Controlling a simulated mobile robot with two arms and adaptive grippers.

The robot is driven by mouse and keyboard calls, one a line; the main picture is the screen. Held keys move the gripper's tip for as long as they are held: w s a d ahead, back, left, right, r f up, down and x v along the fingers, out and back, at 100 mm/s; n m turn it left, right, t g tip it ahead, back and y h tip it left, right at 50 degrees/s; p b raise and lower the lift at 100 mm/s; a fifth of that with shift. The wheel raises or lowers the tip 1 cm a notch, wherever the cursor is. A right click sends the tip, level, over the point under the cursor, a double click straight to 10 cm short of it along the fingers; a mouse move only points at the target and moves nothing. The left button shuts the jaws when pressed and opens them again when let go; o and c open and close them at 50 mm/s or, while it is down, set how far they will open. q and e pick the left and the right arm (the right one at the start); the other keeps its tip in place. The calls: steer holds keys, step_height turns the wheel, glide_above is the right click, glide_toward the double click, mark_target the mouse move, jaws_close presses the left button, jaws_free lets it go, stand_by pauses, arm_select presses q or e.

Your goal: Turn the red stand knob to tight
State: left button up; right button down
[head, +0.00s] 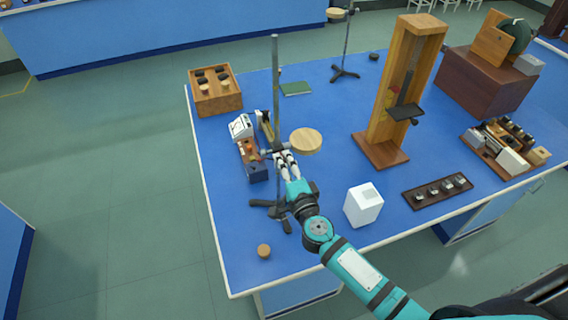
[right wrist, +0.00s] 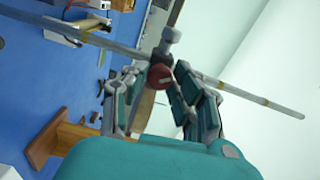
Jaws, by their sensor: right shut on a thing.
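The red stand knob (right wrist: 160,77) sits on a grey clamp boss in the right wrist view. My right gripper (right wrist: 157,72) has its fingertips at either side of the knob and is shut on it. The grey stand rod (right wrist: 262,99) runs slantwise behind the knob in that view. In the head view the upright stand rod (head: 276,90) rises from a black base, and my right gripper (head: 285,157) is at its clamp. The knob is hidden by the fingers there. My left gripper is not in view.
A round wooden plate (head: 306,140) is just beside the rod. A white block (head: 363,205) stands right of my right arm, and a small cork-coloured disc (head: 264,251) lies near the front edge. A tall wooden frame (head: 416,50) stands to the right.

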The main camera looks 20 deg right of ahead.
steer(key=m, duration=0.5)
steer(key=shift+m, duration=0.3)
stand_by(0.4)
steer(key=c, duration=1.1)
jaws_free()
steer(key=shift+o, duration=0.2)
steer(key=s, duration=1.2)
steer(key=shift+d, duration=0.25)
